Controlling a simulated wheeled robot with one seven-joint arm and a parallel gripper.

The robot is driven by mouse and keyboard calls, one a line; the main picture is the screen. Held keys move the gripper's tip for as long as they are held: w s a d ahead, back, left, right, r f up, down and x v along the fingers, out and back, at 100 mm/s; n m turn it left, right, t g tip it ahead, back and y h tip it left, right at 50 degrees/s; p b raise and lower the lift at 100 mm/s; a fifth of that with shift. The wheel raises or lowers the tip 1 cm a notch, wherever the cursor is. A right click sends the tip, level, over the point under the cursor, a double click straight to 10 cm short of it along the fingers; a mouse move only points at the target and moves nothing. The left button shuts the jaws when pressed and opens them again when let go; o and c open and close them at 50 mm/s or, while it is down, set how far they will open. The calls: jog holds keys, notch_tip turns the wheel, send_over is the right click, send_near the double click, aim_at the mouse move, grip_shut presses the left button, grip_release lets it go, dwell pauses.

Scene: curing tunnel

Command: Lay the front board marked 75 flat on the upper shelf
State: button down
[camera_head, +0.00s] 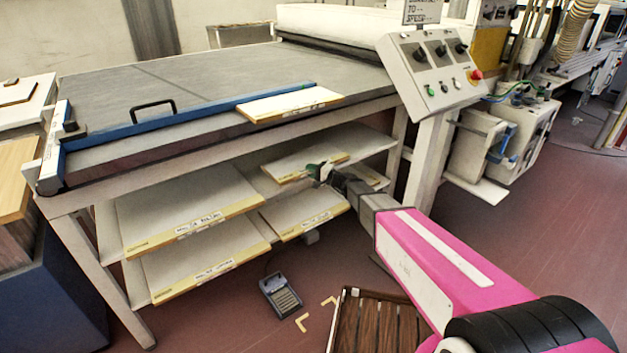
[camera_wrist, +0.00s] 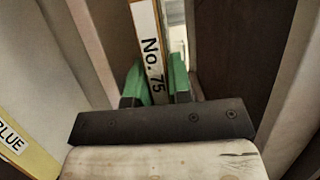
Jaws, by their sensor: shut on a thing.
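The board marked No. 75 (camera_wrist: 150,45) runs up the middle of the wrist view, its yellow edge and white label between the green fingertips. My gripper (camera_wrist: 155,84) is shut on its edge. In the head view my gripper (camera_head: 320,172) is at the front of the rack under the table, and the pale board (camera_head: 300,158) at its tips appears to be the held one. It looks about flat, at the height of the upper shelf (camera_head: 372,142). I cannot tell whether it rests on the shelf.
Another board (camera_head: 185,208) lies left on the upper shelf, with boards below it (camera_head: 205,268) (camera_head: 303,208). One board (camera_head: 290,100) lies on the tabletop. A board edge reading BLUE (camera_wrist: 25,150) is at the wrist view's left. A slatted crate (camera_head: 372,322) stands on the floor.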

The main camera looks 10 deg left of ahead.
jog(key=shift+w+d+f, duration=0.35)
jog(key=shift+w+d, duration=0.05)
jog(key=shift+w, duration=0.05)
jog(key=shift+f, duration=2)
jog(key=shift+f, duration=0.1)
jog(key=c, duration=1)
grip_release()
jog(key=shift+c, duration=0.2)
jog(key=v, duration=1.2)
